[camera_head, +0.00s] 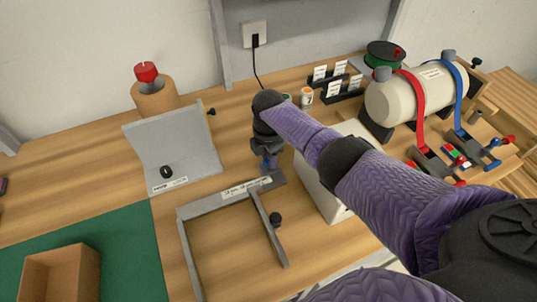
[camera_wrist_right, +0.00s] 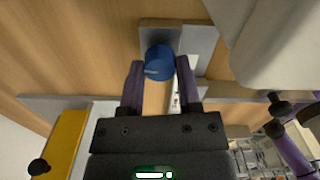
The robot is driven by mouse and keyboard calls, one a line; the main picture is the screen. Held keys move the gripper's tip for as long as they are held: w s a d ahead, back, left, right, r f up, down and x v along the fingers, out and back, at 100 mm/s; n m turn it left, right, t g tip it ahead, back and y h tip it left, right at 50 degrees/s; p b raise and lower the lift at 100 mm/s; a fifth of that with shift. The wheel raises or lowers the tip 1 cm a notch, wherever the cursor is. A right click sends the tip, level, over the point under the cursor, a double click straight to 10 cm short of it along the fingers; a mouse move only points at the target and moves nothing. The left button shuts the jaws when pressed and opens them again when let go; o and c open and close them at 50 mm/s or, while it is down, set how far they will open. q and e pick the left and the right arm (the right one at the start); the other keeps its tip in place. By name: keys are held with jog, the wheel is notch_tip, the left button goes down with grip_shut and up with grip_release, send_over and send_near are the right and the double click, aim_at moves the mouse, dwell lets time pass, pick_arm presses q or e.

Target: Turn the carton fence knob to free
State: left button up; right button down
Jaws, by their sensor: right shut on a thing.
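The grey carton fence (camera_head: 183,225) is an angular frame on the bench, with a white label on its back bar. A blue knob (camera_wrist_right: 159,57) with a pale line on it stands on a grey plate in the right wrist view. My right gripper (camera_wrist_right: 160,74) points down at it, one finger on each side, and is shut on it. In the head view my right gripper (camera_head: 267,163) is at the fence's back right corner, where it largely hides the knob. The label's small text is unreadable. My left gripper is not in view.
An open cardboard box (camera_head: 62,272) sits on a green mat (camera_head: 125,235) at front left. A grey angled stand (camera_head: 180,150) is left of my gripper. A white box (camera_head: 325,195) stands close on its right, partly behind my arm.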

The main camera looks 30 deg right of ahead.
jog(key=shift+c, duration=1.5)
grip_release()
jog(key=shift+r, duration=0.25)
notch_tip(320, 180, up, 9)
jog(key=p, duration=0.4)
jog(key=shift+r, duration=0.2)
